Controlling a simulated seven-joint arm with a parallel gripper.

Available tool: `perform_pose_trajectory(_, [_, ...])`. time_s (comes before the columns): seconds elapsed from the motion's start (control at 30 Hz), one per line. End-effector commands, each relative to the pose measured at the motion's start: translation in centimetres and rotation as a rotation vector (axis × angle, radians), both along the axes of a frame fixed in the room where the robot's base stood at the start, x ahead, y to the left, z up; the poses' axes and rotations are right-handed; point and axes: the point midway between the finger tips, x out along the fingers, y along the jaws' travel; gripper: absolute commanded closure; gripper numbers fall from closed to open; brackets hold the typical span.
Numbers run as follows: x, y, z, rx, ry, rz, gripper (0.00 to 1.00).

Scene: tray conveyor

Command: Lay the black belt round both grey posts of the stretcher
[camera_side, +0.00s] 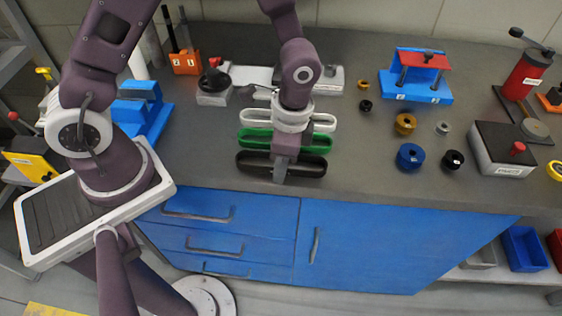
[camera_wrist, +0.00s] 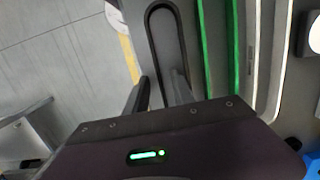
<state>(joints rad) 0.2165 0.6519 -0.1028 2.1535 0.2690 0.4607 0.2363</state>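The black belt (camera_side: 255,162) lies as a long flat loop on the grey worktop, nearest the front edge of several belts. In the wrist view the black belt (camera_wrist: 152,35) runs away from my fingers, its near end hidden by them. My gripper (camera_side: 281,177) is low over the middle of this belt; in the wrist view its two fingers (camera_wrist: 159,92) stand apart with a gap between them. I cannot tell whether they touch the belt. A blue stand (camera_side: 428,97) with two upright posts under a red bar, apparently the stretcher, stands at back right with no belt on it.
A green belt (camera_side: 256,138) and a white belt (camera_side: 255,116) lie behind the black one. Blue (camera_side: 410,156), brass (camera_side: 405,124) and black (camera_side: 453,159) rings lie to the right. The worktop between belts and rings is clear.

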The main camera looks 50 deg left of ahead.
Motion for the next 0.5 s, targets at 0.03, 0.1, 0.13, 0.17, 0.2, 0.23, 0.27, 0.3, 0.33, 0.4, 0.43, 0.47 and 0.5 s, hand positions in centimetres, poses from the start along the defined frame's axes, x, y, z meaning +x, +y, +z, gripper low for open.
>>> perform_pose_trajectory(0.03, [0.00, 0.00, 0.02, 0.000, 0.000, 0.000, 0.70])
perform_pose_trajectory(0.1, [0.02, 0.00, 0.04, 0.000, 0.000, 0.000, 0.70])
perform_pose_trajectory(0.13, [0.02, 0.00, 0.05, 0.000, 0.000, 0.001, 0.76])
perform_pose_trajectory(0.17, [0.02, 0.00, 0.05, 0.000, 0.000, 0.001, 0.82])
perform_pose_trajectory(0.2, [0.02, -0.01, 0.06, 0.000, 0.000, 0.001, 0.90])
perform_pose_trajectory(0.23, [0.02, -0.01, 0.06, 0.000, 0.000, 0.001, 0.96])
perform_pose_trajectory(0.27, [0.02, -0.01, 0.07, 0.000, 0.000, 0.001, 1.00])
perform_pose_trajectory(0.3, [0.02, -0.01, 0.07, 0.000, 0.000, 0.001, 1.00])
perform_pose_trajectory(0.33, [0.02, -0.01, 0.07, 0.000, 0.000, 0.001, 1.00])
perform_pose_trajectory(0.4, [0.02, -0.01, 0.08, 0.000, 0.000, 0.001, 1.00])
perform_pose_trajectory(0.43, [0.02, -0.01, 0.08, 0.000, 0.000, 0.001, 1.00])
perform_pose_trajectory(0.47, [0.02, -0.01, 0.08, 0.000, 0.000, 0.001, 1.00])
perform_pose_trajectory(0.5, [0.02, -0.01, 0.08, 0.000, 0.000, 0.001, 1.00])
